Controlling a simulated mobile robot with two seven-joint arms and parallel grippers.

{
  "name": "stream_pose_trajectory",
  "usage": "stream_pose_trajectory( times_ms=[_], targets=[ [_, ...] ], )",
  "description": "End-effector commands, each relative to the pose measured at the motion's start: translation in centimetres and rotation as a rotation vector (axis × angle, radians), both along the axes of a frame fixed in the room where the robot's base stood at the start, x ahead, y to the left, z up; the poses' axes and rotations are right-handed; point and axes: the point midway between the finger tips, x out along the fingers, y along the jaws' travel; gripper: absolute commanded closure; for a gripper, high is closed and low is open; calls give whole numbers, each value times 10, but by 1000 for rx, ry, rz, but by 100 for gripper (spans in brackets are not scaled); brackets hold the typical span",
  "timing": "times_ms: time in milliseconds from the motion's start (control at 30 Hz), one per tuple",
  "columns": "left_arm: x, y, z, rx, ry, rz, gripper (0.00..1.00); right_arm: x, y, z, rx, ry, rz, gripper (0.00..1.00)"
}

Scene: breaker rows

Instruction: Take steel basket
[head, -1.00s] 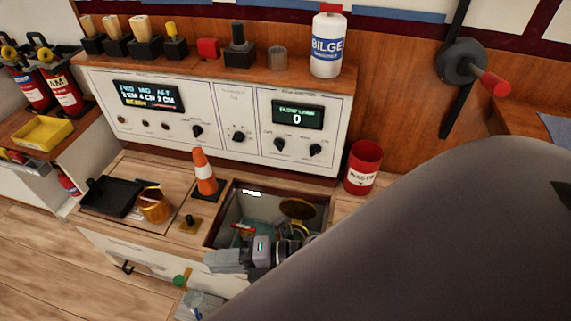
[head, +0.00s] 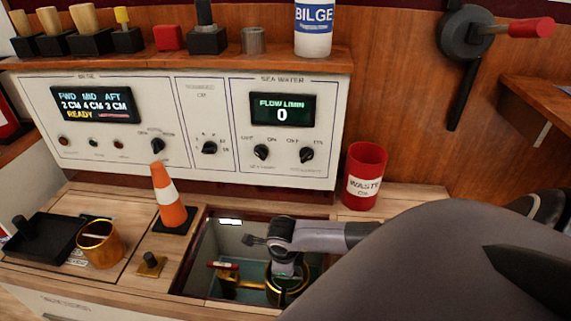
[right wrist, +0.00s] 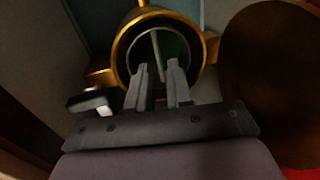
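A brass strainer housing (head: 270,292) stands in the open floor recess (head: 206,240), partly hidden by my right arm. The right wrist view shows the housing (right wrist: 121,58) open at the top. A thin grey bar, seemingly the handle of the steel basket (right wrist: 156,50), crosses its mouth; the basket body is hard to make out in the dark greenish inside. My right gripper (right wrist: 159,75) points into the mouth with its two fingers apart, the bar appearing between them. Contact cannot be told. My left gripper is out of view.
A round brown lid-like disc (right wrist: 270,75) is right of the housing in the right wrist view. Around the recess stand an orange cone (head: 168,200), a brass cup (head: 100,246), a black tray (head: 45,240) and a red waste bin (head: 364,178). The control panel (head: 190,105) rises behind.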

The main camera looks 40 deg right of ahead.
Motion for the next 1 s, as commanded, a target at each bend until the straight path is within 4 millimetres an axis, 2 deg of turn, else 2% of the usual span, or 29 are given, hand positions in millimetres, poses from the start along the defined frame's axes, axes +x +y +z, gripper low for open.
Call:
stream_pose_trajectory(
  times_ms=[33,367,567,700,1000],
  targets=[
    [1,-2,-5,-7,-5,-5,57,0,0,-9,0,-2,-1,80],
    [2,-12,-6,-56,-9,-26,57,2,-3,-31,2,-1,-3,80],
    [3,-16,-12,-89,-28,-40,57,6,-6,-65,3,1,-3,80],
    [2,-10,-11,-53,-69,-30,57,8,-9,-80,4,0,-3,80],
    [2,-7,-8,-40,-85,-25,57,9,-10,-82,3,-3,0,80]
  ],
)
